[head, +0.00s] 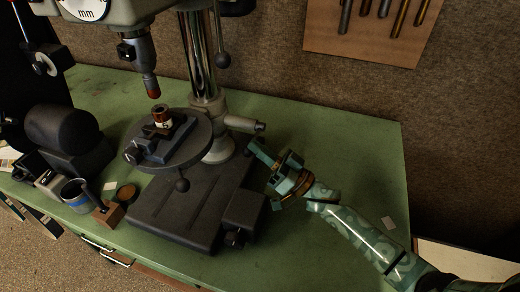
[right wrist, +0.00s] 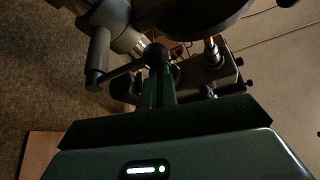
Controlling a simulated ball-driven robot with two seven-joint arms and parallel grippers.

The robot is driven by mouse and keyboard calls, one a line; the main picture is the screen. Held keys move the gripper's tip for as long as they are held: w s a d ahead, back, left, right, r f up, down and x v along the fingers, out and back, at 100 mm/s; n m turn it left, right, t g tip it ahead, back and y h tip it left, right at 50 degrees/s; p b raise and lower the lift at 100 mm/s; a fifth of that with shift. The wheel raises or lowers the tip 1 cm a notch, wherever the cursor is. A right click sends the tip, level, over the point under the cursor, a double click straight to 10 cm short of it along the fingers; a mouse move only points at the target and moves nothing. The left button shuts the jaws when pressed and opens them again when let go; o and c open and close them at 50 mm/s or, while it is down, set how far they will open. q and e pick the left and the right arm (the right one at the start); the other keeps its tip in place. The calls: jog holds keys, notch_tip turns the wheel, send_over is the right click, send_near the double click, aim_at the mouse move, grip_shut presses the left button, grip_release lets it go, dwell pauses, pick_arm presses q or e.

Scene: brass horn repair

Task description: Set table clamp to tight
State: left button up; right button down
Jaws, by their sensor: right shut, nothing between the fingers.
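The drill press's round table (head: 199,150) sits on the column (head: 204,70) above the dark base (head: 175,215). A clamp lever (head: 243,124) sticks out to the right of the column at table height. In the right wrist view a lever ending in a black ball (right wrist: 156,54) shows close up. I cannot tell whether the clamp is tight. My right gripper (head: 256,148) is shut and empty, just right of the column, with its fingertips close to the lever. In the right wrist view its fingers (right wrist: 162,88) reach up near the ball; contact cannot be told. My left gripper is out of view.
A small vise (head: 165,147) with a brass-coloured part (head: 161,114) stands on the round table below the spindle (head: 148,82). A mug (head: 76,195) and a wooden block (head: 108,213) are at the left. The green bench (head: 345,150) is mostly clear on the right.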

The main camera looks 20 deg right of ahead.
pick_arm(q)
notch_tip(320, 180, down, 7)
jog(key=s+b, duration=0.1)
jog(key=b, duration=0.5)
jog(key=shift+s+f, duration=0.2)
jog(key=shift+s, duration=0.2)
pick_arm(e)
jog(key=shift+w+d+f+n+g+y, duration=0.1)
jog(key=shift+f+n+g+y, duration=0.6)
jog(key=shift+n, duration=0.75)
jog(key=shift+a+f+n+g+y, duration=0.1)
jog(key=shift+f+n+g+y, duration=0.55)
jog(key=shift+n, duration=0.75)
jog(key=shift+w+d+f+n+g+y, duration=0.1)
jog(key=shift+f+n+g+y, duration=0.35)
jog(key=shift+f+n+g, duration=0.75)
jog(key=shift+r+n, duration=0.25)
jog(key=shift+r, duration=0.15)
notch_tip(320, 180, up, 4)
jog(key=s+p, duration=0.1)
jog(key=p, duration=0.3)
pick_arm(q)
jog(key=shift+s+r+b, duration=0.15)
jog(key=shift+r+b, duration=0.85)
jog(key=shift+b, duration=0.15)
pick_arm(e)
jog(key=v, duration=1)
jog(key=shift+f, duration=0.3)
